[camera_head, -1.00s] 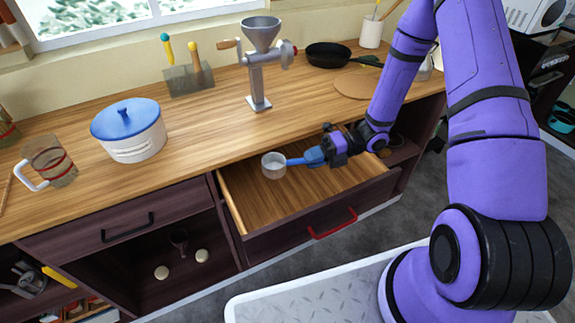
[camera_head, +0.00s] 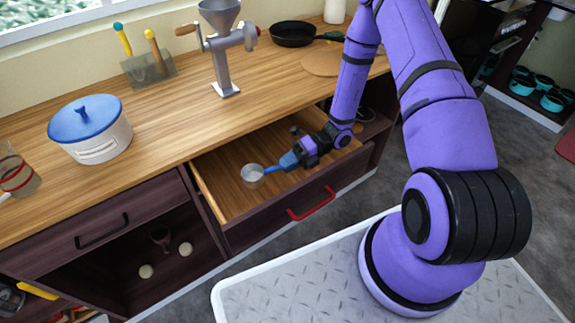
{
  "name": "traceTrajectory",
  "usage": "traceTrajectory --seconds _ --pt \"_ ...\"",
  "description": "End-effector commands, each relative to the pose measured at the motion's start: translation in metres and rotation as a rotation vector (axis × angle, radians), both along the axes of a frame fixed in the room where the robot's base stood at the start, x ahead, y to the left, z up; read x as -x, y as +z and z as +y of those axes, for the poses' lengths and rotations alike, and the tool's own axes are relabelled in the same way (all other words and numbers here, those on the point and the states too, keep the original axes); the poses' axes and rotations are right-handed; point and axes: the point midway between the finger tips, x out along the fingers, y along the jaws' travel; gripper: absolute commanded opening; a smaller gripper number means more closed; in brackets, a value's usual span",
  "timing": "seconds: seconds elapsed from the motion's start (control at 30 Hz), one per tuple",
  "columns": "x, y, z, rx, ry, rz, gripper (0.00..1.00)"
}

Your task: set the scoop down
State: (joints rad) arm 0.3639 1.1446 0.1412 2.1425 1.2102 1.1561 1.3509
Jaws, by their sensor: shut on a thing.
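The scoop (camera_head: 253,175) has a pale grey cup and a blue handle. My gripper (camera_head: 291,160) is shut on the blue handle, and the cup points left. The scoop is over the open drawer (camera_head: 231,203), inside its outline in the head view. I cannot tell whether the cup touches the drawer's wooden floor. The fingertips are small and partly hidden by the gripper body.
The drawer has a red handle (camera_head: 312,204) on its front. On the countertop stand a metal grinder (camera_head: 222,50), a white pot with a blue lid (camera_head: 92,130) and a black pan (camera_head: 292,34). The drawer floor around the scoop looks bare.

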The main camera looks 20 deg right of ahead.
Motion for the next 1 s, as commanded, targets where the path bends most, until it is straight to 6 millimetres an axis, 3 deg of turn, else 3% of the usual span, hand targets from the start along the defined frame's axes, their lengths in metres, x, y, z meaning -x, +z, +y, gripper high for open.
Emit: traceTrajectory --seconds 0.1,0.9,0.93,1.0 --pt "0.000 -0.010 0.000 -0.001 0.000 0.000 0.00" --pt "0.000 -0.021 0.000 -0.001 0.000 -0.001 0.00" --pt "0.000 -0.021 0.000 -0.001 0.000 -0.001 0.23" --pt "0.000 -0.021 0.000 -0.001 0.000 -0.001 0.39"
